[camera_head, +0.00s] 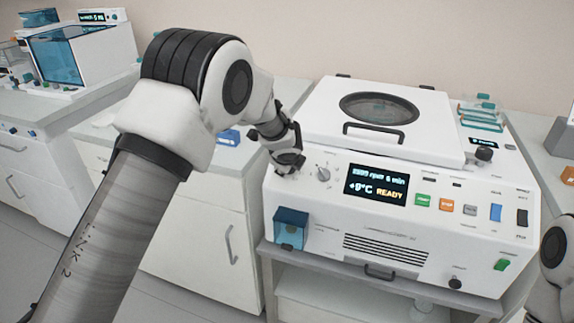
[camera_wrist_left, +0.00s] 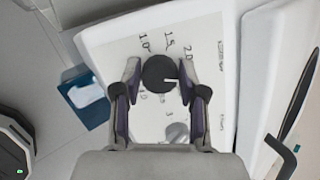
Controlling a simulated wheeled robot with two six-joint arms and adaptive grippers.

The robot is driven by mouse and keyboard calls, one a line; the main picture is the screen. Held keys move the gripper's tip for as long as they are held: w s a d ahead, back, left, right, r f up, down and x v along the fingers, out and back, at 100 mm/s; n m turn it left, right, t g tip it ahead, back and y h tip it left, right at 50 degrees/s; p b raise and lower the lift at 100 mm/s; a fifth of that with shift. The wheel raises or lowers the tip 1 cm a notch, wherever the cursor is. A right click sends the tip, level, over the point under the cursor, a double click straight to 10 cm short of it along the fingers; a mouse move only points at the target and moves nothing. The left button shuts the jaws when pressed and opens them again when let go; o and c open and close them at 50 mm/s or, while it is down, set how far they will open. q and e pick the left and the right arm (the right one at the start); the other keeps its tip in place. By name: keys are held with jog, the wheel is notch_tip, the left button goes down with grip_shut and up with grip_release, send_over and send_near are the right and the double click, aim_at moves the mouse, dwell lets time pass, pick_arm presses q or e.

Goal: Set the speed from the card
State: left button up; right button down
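The white centrifuge (camera_head: 400,225) has a lit display (camera_head: 376,184) that appears to read 2500 rpm, 6 min, +9°C READY; the first line is small. In the left wrist view a dark round knob (camera_wrist_left: 158,73) with a white pointer mark towards the right sits in a printed scale with 10, 15 and 20. My left gripper (camera_head: 288,162) is at the panel's upper left; in the wrist view its fingers (camera_wrist_left: 160,84) stand either side of the knob, with small gaps. It hides this knob in the head view. No speed card is clearly recognisable. My right gripper is out of view.
A silver knob (camera_head: 323,174) sits right of my left gripper. Green (camera_head: 423,200) and orange (camera_head: 447,205) buttons are further right. A blue clear box (camera_head: 291,228) hangs on the front. The lid (camera_head: 375,125) with its handle is above. Part of my right arm shows at the right edge.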

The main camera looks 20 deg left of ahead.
pick_arm(q)
jog(key=shift+o, duration=1.4)
jog(key=v, duration=1.2)
